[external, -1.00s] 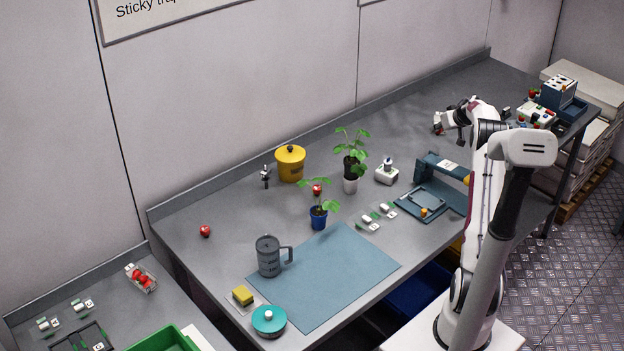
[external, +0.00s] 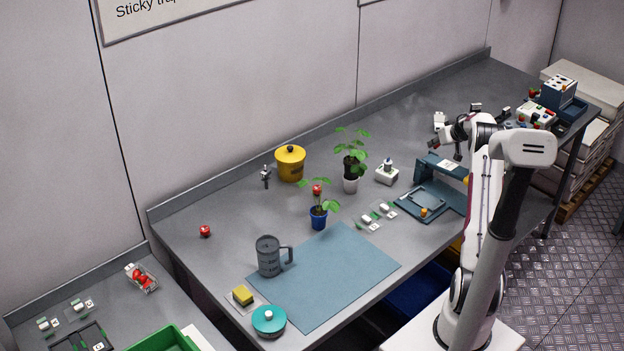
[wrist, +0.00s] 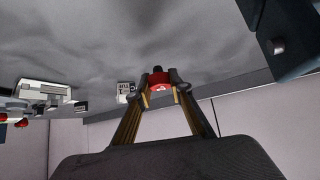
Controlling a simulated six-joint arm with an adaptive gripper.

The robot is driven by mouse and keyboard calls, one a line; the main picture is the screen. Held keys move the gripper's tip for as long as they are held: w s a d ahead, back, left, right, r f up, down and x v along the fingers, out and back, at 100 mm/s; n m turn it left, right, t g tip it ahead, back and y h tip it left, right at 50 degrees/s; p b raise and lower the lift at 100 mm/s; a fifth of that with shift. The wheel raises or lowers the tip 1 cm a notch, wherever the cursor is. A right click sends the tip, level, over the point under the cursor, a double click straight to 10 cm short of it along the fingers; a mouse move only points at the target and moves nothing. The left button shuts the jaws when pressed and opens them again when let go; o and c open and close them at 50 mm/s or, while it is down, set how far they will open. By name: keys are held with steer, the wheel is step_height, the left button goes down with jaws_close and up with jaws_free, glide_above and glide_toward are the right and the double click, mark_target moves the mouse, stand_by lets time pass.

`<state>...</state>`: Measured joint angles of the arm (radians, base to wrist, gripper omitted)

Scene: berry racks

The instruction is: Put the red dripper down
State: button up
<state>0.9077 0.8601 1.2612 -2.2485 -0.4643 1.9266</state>
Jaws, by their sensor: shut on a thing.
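The red dripper (wrist: 159,79) shows in the wrist view as a red body with a dark top, held between the fingertips of my gripper (wrist: 161,91). My gripper is shut on it. In the external view my gripper (external: 435,142) is over the back right part of the grey bench (external: 425,105), left of my arm. The dripper cannot be made out clearly there. I cannot tell whether it touches the bench.
A white block (external: 440,120) stands just behind my gripper. A teal stand (external: 440,168) is in front of it, and a white pump-like item (external: 387,172) is to the left. A white rack (external: 537,114) with berries is at right. Bench behind the gripper is mostly clear.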

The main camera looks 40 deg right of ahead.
steer(key=shift+f, duration=1.85)
steer(key=shift+f, duration=0.15)
steer(key=o, duration=0.7)
steer(key=shift+s+r, duration=0.2)
steer(key=shift+r, duration=0.2)
steer(key=shift+v, duration=1)
steer(key=shift+s+a+r, duration=0.1)
steer(key=shift+s+r, duration=0.05)
steer(key=shift+r, duration=3.45)
